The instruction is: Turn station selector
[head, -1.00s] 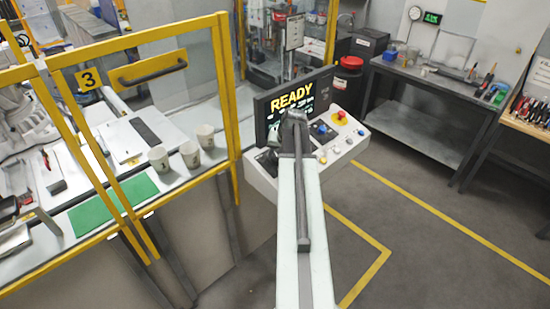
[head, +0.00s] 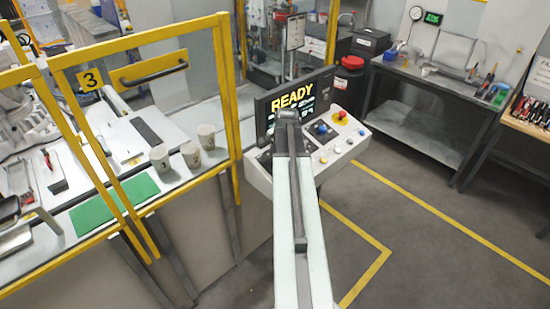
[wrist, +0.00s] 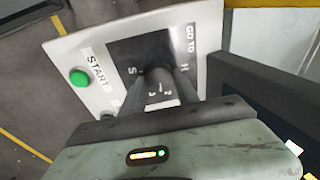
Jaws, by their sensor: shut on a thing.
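The station selector's black plate (wrist: 122,54) shows in the wrist view. It is marked GO TO, with S, H and small numbers around the middle. My gripper (wrist: 162,76) is shut on the selector's knob at the middle of this plate. The fingers cover most of the knob, so I cannot tell which mark it points at. In the head view my arm reaches over the operator console (head: 330,153) and hides the selector and my fingertips. The console's screen (head: 292,103) reads READY in yellow.
A green button (wrist: 79,77) marked START sits beside the selector plate. A red-and-yellow button (head: 340,117) and several small ones are on the console's right. The yellow-framed cell (head: 228,100) with three cups (head: 191,155) stands left. Open floor lies right.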

